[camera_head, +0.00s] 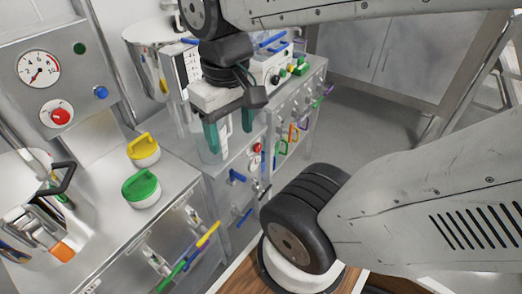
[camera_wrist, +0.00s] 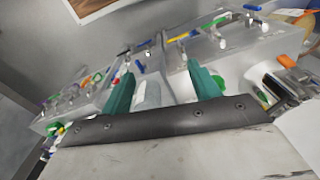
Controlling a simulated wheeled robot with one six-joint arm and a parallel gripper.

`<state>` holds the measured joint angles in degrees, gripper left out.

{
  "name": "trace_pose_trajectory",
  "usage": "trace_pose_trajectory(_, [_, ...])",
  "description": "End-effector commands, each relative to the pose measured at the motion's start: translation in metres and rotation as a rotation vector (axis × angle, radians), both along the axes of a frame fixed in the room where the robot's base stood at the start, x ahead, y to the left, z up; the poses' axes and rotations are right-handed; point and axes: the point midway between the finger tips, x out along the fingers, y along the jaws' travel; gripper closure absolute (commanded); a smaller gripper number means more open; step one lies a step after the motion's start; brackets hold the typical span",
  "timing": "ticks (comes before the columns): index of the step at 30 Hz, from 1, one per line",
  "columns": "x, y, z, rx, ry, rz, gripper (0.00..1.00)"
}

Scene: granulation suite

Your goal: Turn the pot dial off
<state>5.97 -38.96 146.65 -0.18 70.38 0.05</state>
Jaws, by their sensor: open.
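A red dial (camera_head: 61,116) sits on a round white plate on the grey panel at the left, below a round pressure gauge (camera_head: 39,69). I cannot tell for sure that it is the pot dial. A smaller red knob (camera_head: 257,147) is on the front of the middle cabinet. My gripper (camera_head: 229,132) points down above the steel worktop, well to the right of the panel. Its teal fingers are apart and hold nothing. In the wrist view my gripper (camera_wrist: 160,80) has a clear cylindrical vessel (camera_wrist: 147,94) showing between its fingers; contact cannot be told.
A blue knob (camera_head: 101,92) is on the panel. A steel pot (camera_head: 152,30) stands behind. Coloured handles stick out of the cabinet fronts. Grey floor is open at the right.

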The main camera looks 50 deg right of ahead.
Motion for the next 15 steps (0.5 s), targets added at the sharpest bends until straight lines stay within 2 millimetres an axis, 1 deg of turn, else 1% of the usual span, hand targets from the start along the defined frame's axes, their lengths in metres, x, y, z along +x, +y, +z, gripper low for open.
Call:
trace_pose_trajectory(1, [0.004, -0.01, -0.01, 0.007, 0.055, -0.048, 0.39])
trace_pose_trajectory(3, [0.009, -0.022, -0.022, 0.029, 0.123, -0.113, 0.39])
trace_pose_trajectory(8, [0.021, -0.041, -0.05, 0.138, 0.269, -0.28, 0.39])
trace_pose_trajectory(15, [0.041, -0.065, -0.094, 0.38, 0.453, -0.556, 0.39])
